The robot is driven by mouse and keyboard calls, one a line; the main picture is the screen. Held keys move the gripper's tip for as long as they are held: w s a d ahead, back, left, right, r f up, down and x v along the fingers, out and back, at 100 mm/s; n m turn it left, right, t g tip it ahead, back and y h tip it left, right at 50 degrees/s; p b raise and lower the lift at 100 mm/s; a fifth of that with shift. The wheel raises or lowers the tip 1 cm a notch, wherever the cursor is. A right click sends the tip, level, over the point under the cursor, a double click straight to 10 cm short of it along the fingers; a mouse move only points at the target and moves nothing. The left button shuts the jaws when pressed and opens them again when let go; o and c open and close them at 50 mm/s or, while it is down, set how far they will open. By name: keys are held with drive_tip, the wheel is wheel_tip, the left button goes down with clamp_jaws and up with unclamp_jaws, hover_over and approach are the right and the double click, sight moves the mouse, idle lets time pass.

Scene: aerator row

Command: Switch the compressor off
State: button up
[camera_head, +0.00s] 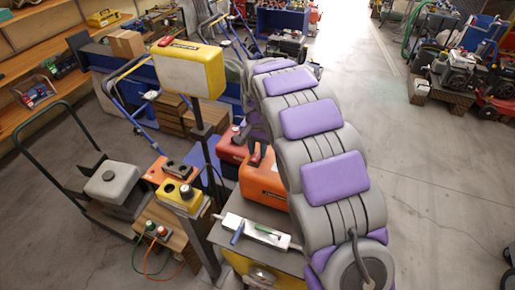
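No machine is clearly readable as the compressor. An orange machine (262,186) with a red part (258,155) on top stands just left of my arm. A red machine (231,148) with a small knob is behind it, partly covered. A yellow box (188,70) with a red part (165,41) on top is mounted on a dark post. A yellow control box (181,196) with a round dark knob sits lower left. My grey and purple arm (322,150) rises from the bottom right and bends down at the far end. My gripper is hidden behind it.
A grey machine on a green-handled cart (113,184) stands at left. Engines (455,72) stand at upper right. The floor (425,175) right of my arm is mostly clear.

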clamp_jaws()
drive_tip(key=shift+r, duration=0.1)
drive_tip(key=shift+s+t, duration=0.25)
drive_tip(key=shift+t, duration=0.35)
drive_tip(key=shift+s+a+r+t+h, duration=0.1)
drive_tip(key=shift+t+h, duration=0.2)
drive_tip(key=shift+t, duration=0.2)
drive_tip(key=shift+s+a+r+t+h, duration=0.1)
drive_tip(key=shift+t+h, duration=0.2)
drive_tip(key=shift+t, duration=0.2)
drive_tip(key=o, duration=0.5)
unclamp_jaws()
drive_tip(key=shift+a, duration=0.1)
